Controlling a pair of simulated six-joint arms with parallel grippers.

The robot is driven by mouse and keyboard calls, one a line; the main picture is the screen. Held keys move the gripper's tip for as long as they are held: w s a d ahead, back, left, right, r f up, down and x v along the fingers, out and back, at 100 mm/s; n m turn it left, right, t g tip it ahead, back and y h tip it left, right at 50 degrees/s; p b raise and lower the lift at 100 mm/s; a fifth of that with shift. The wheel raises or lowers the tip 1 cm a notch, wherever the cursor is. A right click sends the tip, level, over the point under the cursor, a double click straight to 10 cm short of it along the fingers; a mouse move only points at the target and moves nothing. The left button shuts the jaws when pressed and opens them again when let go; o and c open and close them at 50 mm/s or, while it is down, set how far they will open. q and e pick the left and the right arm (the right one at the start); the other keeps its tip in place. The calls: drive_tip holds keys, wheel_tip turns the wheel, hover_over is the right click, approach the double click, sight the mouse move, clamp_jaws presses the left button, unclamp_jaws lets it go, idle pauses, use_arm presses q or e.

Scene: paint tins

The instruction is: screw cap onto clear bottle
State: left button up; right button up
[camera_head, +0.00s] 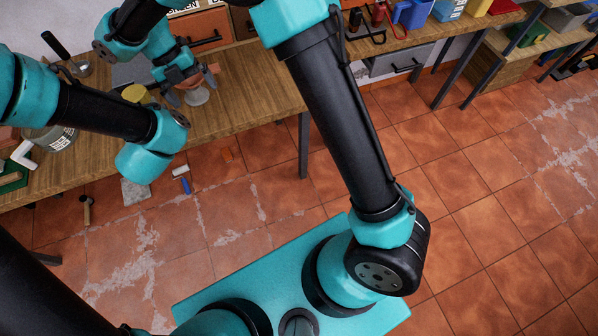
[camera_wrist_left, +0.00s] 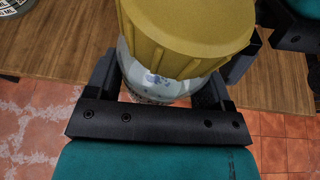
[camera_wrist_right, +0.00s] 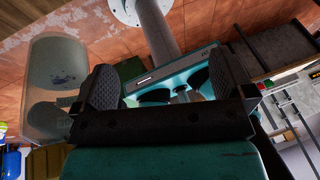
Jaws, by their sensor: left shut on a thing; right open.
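The clear bottle (camera_wrist_left: 155,82) stands between the fingers of my left gripper (camera_wrist_left: 162,88), which is shut on it. The ribbed yellow cap (camera_wrist_left: 188,35) sits over the bottle's top in the left wrist view; I cannot tell whether it is tight. In the head view the cap (camera_head: 134,93) shows above my left forearm, which hides the left gripper and most of the bottle. My right gripper (camera_head: 192,88) is open and empty. In the right wrist view, the bottle (camera_wrist_right: 55,75) and cap (camera_wrist_right: 45,161) are left of my right gripper (camera_wrist_right: 160,72), outside its fingers.
A wooden workbench (camera_head: 255,90) lies under both grippers. A metal tin (camera_head: 52,137) stands at the bench's left, with a handled pot (camera_head: 78,67) farther back. The bench's right front part is bare.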

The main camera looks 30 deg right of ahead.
drive_tip(key=s+d+f+m+g+y, duration=0.1)
drive_tip(key=s+d+f+m, duration=0.2)
drive_tip(key=f, duration=0.4)
drive_tip(key=s+f+m+y, duration=0.1)
drive_tip(key=s+f+m, duration=0.3)
drive_tip(key=f, duration=0.2)
drive_tip(key=s+d+f+m+g+y, duration=0.1)
drive_tip(key=s+d+f+m, duration=0.2)
drive_tip(key=f, duration=0.4)
drive_tip(key=s+d+f+m+t+y, duration=0.1)
drive_tip(key=s+d+f+m+t, duration=0.2)
drive_tip(key=m, duration=0.9)
drive_tip(key=s+d+f+m+t+y, duration=0.1)
drive_tip(key=s+d+f+m+t, duration=0.2)
drive_tip(key=s+d+f+m, duration=0.4)
drive_tip(key=d+f+m, duration=0.1)
drive_tip(key=d+m, duration=0.2)
drive_tip(key=m, duration=0.3)
drive_tip(key=shift+d+t+y, duration=0.3)
drive_tip(key=shift+y, duration=0.1)
